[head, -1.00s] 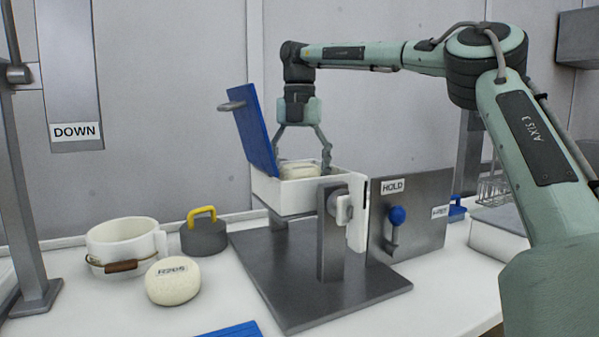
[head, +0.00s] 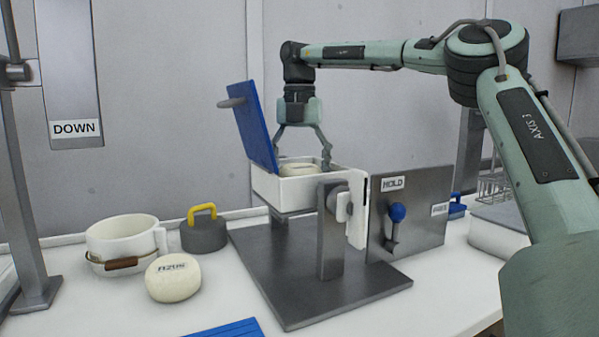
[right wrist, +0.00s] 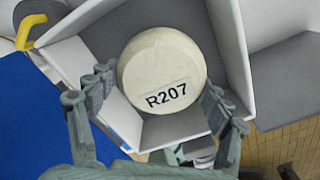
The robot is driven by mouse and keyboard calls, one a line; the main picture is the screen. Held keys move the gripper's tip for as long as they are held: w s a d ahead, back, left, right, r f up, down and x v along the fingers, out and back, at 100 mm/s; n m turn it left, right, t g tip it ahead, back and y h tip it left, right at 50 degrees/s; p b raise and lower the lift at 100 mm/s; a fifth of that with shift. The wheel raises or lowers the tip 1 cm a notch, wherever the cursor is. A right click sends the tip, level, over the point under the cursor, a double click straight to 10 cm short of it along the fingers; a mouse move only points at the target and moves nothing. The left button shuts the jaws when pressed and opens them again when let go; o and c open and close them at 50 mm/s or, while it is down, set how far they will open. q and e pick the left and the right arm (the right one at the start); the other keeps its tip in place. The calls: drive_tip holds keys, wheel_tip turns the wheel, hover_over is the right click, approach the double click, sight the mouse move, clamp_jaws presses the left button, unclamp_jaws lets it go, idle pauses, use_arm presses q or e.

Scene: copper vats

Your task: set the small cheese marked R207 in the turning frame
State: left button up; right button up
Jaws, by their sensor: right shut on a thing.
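The small cheese marked R207 (right wrist: 162,72) is a pale round, its label facing up in the right wrist view. In the head view it (head: 297,169) sits inside the white open box of the turning frame (head: 290,190), its lower part hidden by the near wall. My right gripper (head: 303,162) comes down from above with its fingers on either side of the cheese, shut on it. I cannot tell whether the cheese touches the box floor. The frame's blue lid (head: 254,127) stands open, tilted, on the left. My left gripper is not in view.
Another labelled cheese (head: 173,284) lies on the white counter, by a white pail (head: 122,243) and a grey weight with a yellow handle (head: 204,236). A grey panel marked HOLD (head: 425,215) with a blue-knobbed lever (head: 395,225) stands right of the frame.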

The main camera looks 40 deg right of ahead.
drive_tip(key=shift+f, duration=0.3)
idle(0.4)
drive_tip(key=o, duration=1.6)
drive_tip(key=shift+c, duration=0.2)
wheel_tip(320, 180, up, 3)
drive_tip(key=p, duration=0.2)
drive_tip(key=shift+f+p, duration=0.1)
drive_tip(key=shift+p, duration=0.3)
drive_tip(key=shift+r, duration=2.1)
drive_tip(key=shift+f, duration=0.1)
